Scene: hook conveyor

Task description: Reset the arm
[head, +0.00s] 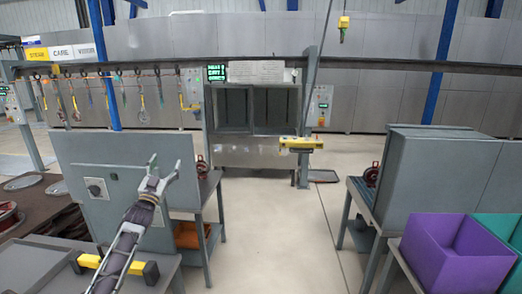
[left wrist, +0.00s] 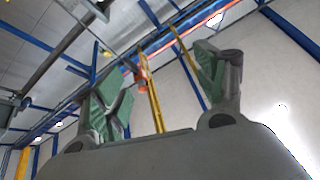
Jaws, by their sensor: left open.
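My left gripper (head: 163,176) is raised in front of a grey metal cabinet or panel at the left in the head view. Its fingers are spread and nothing is between them. In the left wrist view the two green-padded fingers of my left gripper (left wrist: 165,85) stand apart, pointing up toward the ceiling, with empty space between them. My right gripper is not in view.
A grey panel (head: 80,160) stands behind my left arm on a grey table. A purple bin (head: 440,255) and a teal bin (head: 500,232) stand at lower right. Open floor (head: 280,235) runs through the middle.

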